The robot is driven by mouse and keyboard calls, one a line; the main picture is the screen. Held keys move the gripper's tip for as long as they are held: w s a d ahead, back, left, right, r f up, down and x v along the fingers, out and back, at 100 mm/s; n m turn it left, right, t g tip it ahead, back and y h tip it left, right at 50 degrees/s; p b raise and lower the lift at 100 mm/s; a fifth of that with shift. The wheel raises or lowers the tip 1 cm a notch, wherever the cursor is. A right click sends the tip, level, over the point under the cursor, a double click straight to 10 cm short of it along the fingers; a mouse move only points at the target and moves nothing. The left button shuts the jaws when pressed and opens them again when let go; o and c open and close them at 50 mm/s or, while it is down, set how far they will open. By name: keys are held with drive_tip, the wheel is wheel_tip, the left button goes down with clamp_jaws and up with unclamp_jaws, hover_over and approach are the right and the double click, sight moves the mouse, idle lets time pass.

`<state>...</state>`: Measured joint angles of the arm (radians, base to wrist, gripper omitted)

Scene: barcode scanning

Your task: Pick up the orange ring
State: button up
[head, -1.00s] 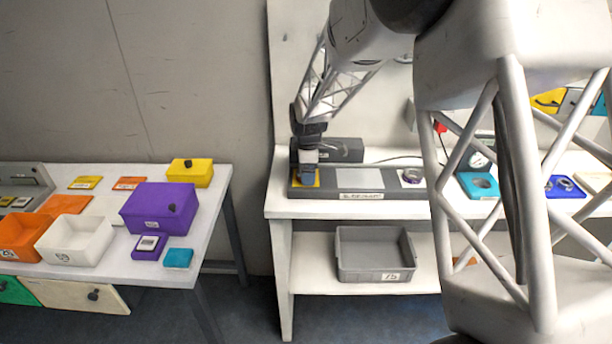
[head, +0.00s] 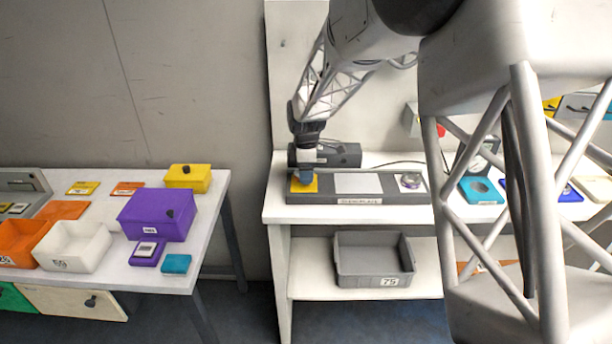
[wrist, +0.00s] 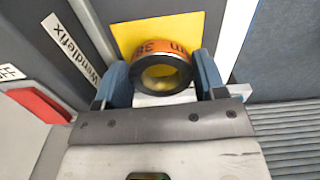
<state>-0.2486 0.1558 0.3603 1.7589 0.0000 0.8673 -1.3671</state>
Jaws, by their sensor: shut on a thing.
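The orange ring (wrist: 149,49) shows in the wrist view, with black print on its orange side and a dark rim around its open middle. My gripper (wrist: 162,74) is shut on it, with one blue finger on each side. Behind the ring is a yellow square pad (wrist: 187,28). In the head view my gripper (head: 304,172) is low over the same yellow pad (head: 310,185) at the left end of a grey station plate. The ring cannot be made out there. I cannot tell whether it touches the pad.
The grey plate (head: 388,198) also bears a pale square (head: 358,183) and a round metallic item (head: 411,181). A dark grey device (head: 345,155) stands just behind my gripper. A teal block (head: 481,190) lies to the right. A grey bin (head: 350,278) sits on the lower shelf.

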drive_tip(key=shift+r, duration=0.8)
drive_tip(key=s+d+r, duration=0.1)
drive_tip(key=s+d, duration=0.2)
drive_tip(key=s, duration=1.2)
drive_tip(key=shift+s+d+r, duration=0.15)
drive_tip(key=shift+s+d, duration=0.1)
drive_tip(key=shift+d, duration=0.15)
idle(0.3)
drive_tip(key=w+a+r+t+y, duration=0.1)
drive_tip(key=w+a+r+t, duration=0.3)
drive_tip(key=w, duration=0.5)
drive_tip(key=w+a+r+t+y, duration=0.2)
drive_tip(key=w+a+r+t, duration=0.3)
drive_tip(key=w+r, duration=0.4)
drive_tip(key=shift+w+a+m+t, duration=0.15)
drive_tip(key=shift+a+m+t, duration=0.15)
drive_tip(key=shift+a, duration=0.25)
drive_tip(key=shift+w+r, duration=0.1)
